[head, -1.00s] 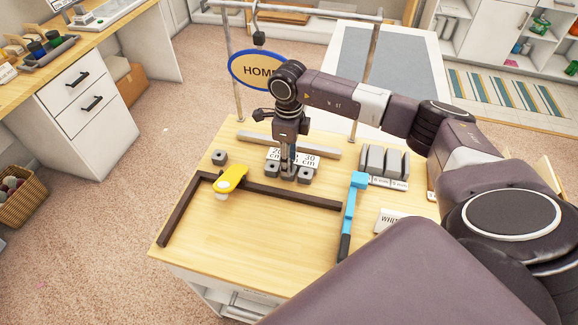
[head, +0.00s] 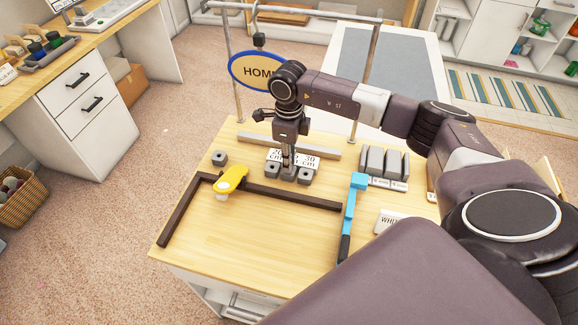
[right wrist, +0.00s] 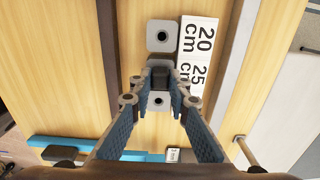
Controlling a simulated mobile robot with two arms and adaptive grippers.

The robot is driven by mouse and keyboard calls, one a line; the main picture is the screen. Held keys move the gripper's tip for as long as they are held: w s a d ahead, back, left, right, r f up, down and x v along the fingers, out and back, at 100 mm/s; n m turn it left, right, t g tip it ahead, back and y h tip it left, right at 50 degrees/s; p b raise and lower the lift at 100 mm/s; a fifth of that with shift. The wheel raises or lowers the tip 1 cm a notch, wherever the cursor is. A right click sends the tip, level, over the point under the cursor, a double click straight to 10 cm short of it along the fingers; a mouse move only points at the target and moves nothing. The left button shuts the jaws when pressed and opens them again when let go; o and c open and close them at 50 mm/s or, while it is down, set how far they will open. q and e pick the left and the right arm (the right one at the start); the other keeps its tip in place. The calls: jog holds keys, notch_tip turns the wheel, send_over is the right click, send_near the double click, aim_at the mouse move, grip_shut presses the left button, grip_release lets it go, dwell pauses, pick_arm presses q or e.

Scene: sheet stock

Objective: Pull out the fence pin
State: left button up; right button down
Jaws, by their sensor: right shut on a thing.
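My right gripper (head: 288,172) points down at the row of grey blocks behind the dark fence strip (head: 290,195). It is shut on a small dark piece, apparently the fence pin (right wrist: 160,77), at the middle block beside the 25 cm label (right wrist: 197,72). The fingers hide most of the pin, so I cannot tell how deep it sits. A block with an open hole (right wrist: 160,36) is on the 20 cm side. Another holed block (right wrist: 158,101) is on the other side. My left gripper is not in view.
A yellow-topped tool (head: 232,178) rests at the strip's left part. A blue-and-black tool (head: 352,205) lies at its right end. A single grey block (head: 219,157) stands at the left. Grey upright pieces (head: 383,162) stand at the right. The front tabletop is clear.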

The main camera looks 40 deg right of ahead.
jog(key=shift+r+p, duration=1.45)
jog(key=shift+r, duration=1.15)
